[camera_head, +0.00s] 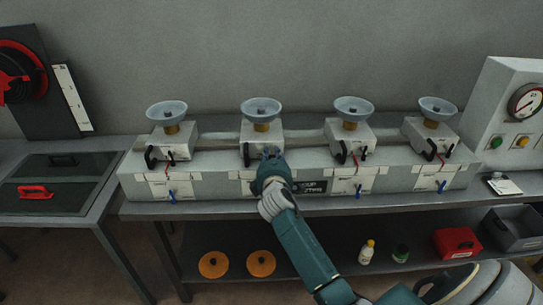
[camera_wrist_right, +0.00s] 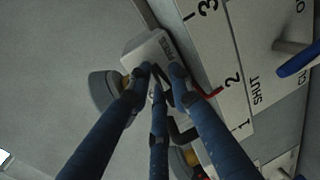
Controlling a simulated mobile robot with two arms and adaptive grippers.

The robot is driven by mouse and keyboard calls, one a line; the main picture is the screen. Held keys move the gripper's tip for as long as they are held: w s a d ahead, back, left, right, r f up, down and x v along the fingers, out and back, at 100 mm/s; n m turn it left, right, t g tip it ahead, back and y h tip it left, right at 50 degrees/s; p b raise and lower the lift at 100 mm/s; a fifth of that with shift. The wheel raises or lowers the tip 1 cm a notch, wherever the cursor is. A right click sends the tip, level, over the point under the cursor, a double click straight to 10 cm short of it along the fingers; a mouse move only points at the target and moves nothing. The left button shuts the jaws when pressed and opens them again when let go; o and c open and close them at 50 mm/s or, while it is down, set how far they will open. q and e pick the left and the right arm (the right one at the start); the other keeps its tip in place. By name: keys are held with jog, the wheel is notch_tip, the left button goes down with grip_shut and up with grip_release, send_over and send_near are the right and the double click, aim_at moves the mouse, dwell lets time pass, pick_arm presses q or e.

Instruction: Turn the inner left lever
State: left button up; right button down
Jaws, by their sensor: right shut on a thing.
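Several stations stand on a long grey bench unit (camera_head: 215,185), each with a pale blue bowl on top and a black lever at its front. The inner left station has a bowl (camera_head: 261,108) on a white box (camera_head: 262,136), and its black lever (camera_head: 247,156) hangs at the box's front left. My right gripper (camera_head: 271,154) is at the front of this box and hides part of it. In the right wrist view my right gripper (camera_wrist_right: 158,78) has its blue fingers closed in around the black lever (camera_wrist_right: 164,84) beside the white box (camera_wrist_right: 152,48). My left gripper is not in view.
Another black lever (camera_head: 152,156) is at the left station. Blue handles such as this one (camera_head: 172,196) stick out of the unit's front. A gauge panel (camera_head: 510,105) stands at right. Bottles, orange discs and a red box (camera_head: 457,243) are on the shelf below.

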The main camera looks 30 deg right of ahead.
jog(key=shift+f, duration=0.15)
jog(key=c, duration=1.6)
grip_release()
